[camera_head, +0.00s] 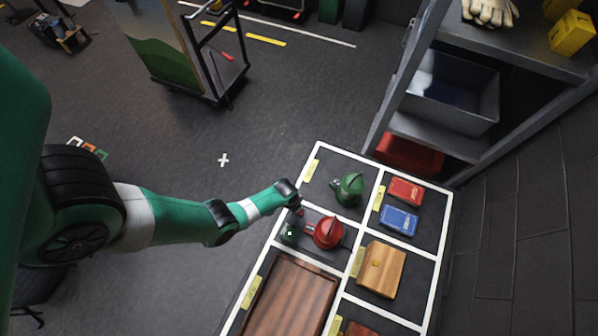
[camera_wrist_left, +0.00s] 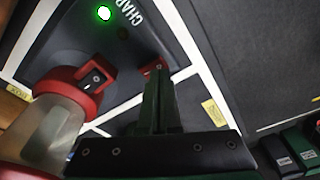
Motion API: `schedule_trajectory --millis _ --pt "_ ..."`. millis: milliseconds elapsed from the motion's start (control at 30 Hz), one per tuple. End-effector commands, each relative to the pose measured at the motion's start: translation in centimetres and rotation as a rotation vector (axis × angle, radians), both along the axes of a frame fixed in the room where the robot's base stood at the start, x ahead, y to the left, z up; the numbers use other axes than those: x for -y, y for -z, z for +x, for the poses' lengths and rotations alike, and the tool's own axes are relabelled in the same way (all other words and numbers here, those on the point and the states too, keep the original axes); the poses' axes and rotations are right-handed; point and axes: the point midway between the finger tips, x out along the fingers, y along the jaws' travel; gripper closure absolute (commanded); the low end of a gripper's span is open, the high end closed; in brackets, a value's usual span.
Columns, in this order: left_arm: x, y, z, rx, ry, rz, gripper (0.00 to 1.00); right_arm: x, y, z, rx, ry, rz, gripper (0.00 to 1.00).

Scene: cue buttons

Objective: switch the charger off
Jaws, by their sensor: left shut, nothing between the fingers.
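The charger is a dark panel (camera_wrist_left: 75,40) with part of its white lettering, "CHAR", in the left wrist view. A round green light (camera_wrist_left: 104,13) is lit on it; the light also shows small in the head view (camera_head: 290,233). My left gripper (camera_wrist_left: 157,72) is shut and empty, its fingertips over the panel's edge, beside a small red part (camera_wrist_left: 150,69). I cannot tell whether they touch. A red collar with a black rocker (camera_wrist_left: 95,79) surrounds a grey cylinder at left. In the head view the gripper (camera_head: 298,208) is left of a red rounded item (camera_head: 327,232).
The bench has white-lined compartments (camera_head: 318,150). A green rounded item (camera_head: 348,188), a red box (camera_head: 406,191), a blue box (camera_head: 398,220), a wooden box (camera_head: 381,269) and a brown tray (camera_head: 290,300) stand there. A shelf (camera_head: 510,60) rises behind at right. Open floor lies left.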

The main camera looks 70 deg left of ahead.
Motion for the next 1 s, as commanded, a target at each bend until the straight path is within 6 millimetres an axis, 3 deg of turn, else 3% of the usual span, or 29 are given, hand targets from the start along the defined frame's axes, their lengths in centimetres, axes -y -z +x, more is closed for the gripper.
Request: schedule_trajectory --millis 1000 --pt "0.0 1.5 0.0 0.000 0.000 0.000 1.00 0.0 1.4 0.0 0.000 0.000 0.000 0.50"
